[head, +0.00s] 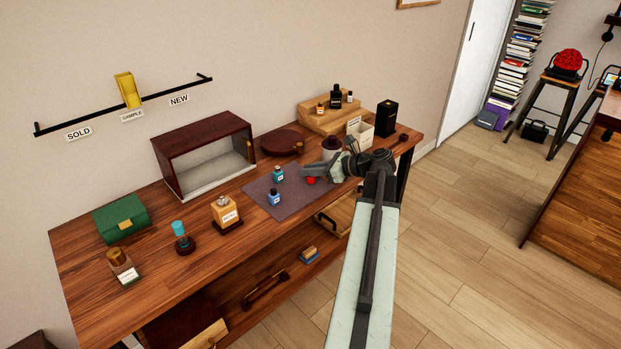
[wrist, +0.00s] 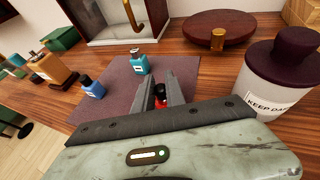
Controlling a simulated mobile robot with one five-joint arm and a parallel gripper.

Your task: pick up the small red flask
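The small red flask (wrist: 160,101) has a black cap and shows between the two fingers of my gripper (wrist: 158,76) in the wrist view. In the head view the red flask (head: 311,181) is a small red patch at the right part of the dark mat, just below my gripper (head: 312,170). My fingers stand apart on either side of it, and I see no clear sign of them pressing on it. The flask's lower part is hidden by my gripper body in the wrist view.
Two blue bottles (head: 274,197) (head: 278,174) stand on the mat (head: 258,187) nearby. A white jar (wrist: 270,85) with a dark lid stands close at the right. A round wooden board (head: 282,142) and an open-fronted box (head: 205,155) are behind.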

